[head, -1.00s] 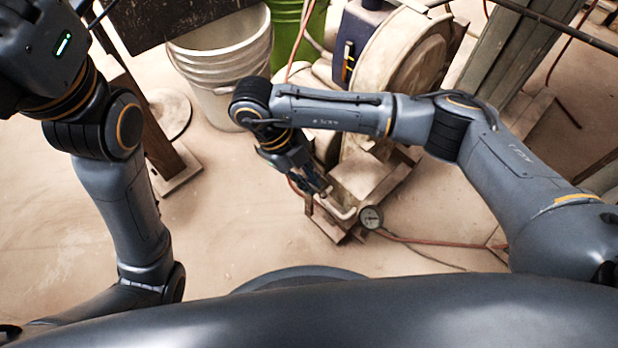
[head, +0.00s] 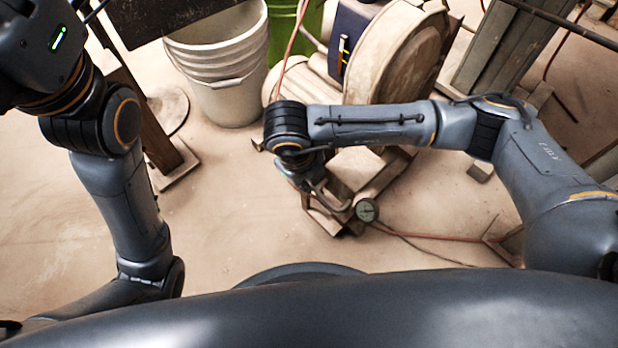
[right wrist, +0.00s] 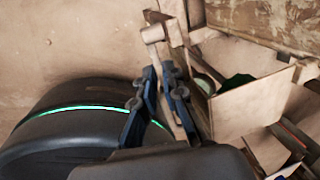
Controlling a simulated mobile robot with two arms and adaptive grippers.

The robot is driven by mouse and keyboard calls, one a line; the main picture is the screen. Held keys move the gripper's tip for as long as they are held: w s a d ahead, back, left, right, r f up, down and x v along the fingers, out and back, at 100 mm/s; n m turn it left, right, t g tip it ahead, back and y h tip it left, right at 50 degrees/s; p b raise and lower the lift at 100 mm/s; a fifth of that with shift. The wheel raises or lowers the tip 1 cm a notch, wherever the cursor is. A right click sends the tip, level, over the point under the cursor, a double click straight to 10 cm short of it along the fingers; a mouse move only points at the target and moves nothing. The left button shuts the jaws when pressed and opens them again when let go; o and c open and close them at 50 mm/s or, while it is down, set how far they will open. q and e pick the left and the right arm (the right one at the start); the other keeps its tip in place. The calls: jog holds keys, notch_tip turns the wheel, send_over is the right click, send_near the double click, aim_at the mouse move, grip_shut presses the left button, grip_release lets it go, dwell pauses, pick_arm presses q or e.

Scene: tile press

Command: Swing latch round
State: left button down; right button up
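The latch shows in the right wrist view as a pale bar with a round knob end (right wrist: 153,34), running down between my fingers. In the head view a bent pale handle, seemingly the latch (head: 334,203), sits low on the press's front frame. My right gripper (right wrist: 160,72) has its two blue fingers close together, one on each side of the bar, and looks shut on it. In the head view the right gripper (head: 306,180) is mostly hidden under my wrist. My left gripper is out of view; only its arm shows at the left.
The press (head: 400,55) with its big round housing stands behind my right forearm. A round gauge (head: 366,211) with a red hose is right of the handle. A white bucket (head: 217,75) and a green bin (head: 287,28) stand behind. Sandy floor is clear at centre left.

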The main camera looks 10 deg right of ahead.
jog(key=shift+o, duration=0.4)
notch_tip(320, 180, up, 12)
jog(key=s+a, duration=0.1)
jog(key=a, duration=0.1)
jog(key=shift+s, duration=0.15)
jog(key=shift+f, duration=0.15)
dwell(0.3)
